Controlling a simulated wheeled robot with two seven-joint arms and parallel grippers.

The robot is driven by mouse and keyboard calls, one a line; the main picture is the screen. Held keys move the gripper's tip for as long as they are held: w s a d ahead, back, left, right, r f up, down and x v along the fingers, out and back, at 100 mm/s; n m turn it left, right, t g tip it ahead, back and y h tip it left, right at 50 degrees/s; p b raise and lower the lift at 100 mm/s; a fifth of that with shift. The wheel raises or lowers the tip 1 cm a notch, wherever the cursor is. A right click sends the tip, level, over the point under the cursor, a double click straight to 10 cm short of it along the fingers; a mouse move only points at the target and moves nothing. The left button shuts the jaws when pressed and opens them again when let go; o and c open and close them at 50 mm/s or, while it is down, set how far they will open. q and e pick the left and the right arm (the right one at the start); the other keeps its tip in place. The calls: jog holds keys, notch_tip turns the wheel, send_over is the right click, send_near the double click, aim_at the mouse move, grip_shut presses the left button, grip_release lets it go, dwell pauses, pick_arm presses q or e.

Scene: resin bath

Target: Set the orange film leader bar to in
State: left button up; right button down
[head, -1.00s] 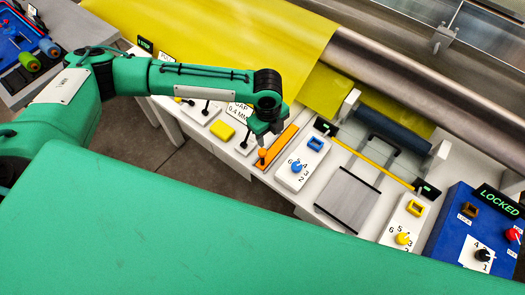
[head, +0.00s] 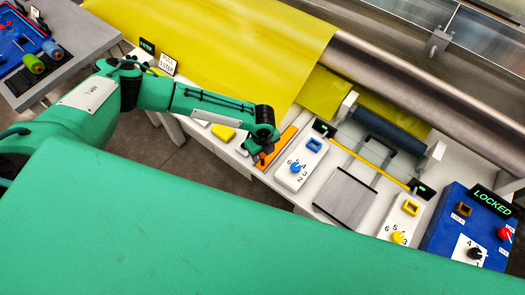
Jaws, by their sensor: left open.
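The orange film leader bar (head: 287,138) lies as a long slanted strip on the white bench, left of the panel with the blue knob. My left gripper (head: 262,157) is open, pointing down over the near end of the bar. The gripper hides the bar's small orange knob and much of that end. I cannot tell whether the fingers touch the knob. My right gripper is not in view.
Right of the bar stand a white panel with a blue knob (head: 295,168), a grey plate (head: 345,198), a panel with a yellow knob (head: 398,237) and a blue box reading LOCKED (head: 452,222). A yellow pad (head: 223,132) lies left. Yellow film (head: 215,45) stretches behind.

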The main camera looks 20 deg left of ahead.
pick_arm(q)
jog(key=shift+f, duration=0.5)
jog(key=shift+c, duration=0.2)
grip_shut()
jog(key=shift+w, duration=0.2)
jog(key=w+d+b, duration=0.2)
jog(key=w+b, duration=0.2)
jog(key=w, duration=0.2)
jog(key=w+d+b, duration=0.2)
jog(key=w+b, duration=0.2)
jog(key=w, duration=0.1)
jog(key=w+d+b, duration=0.2)
jog(key=w+b, duration=0.3)
jog(key=w, duration=0.1)
jog(key=shift+w+d+f, duration=0.1)
jog(key=shift+w+d, duration=0.15)
jog(key=shift+w, duration=0.05)
jog(key=shift+w+d+b, duration=0.15)
jog(key=shift+w+b, duration=0.3)
jog(key=shift+w+r, duration=0.1)
jog(key=shift+r, duration=0.2)
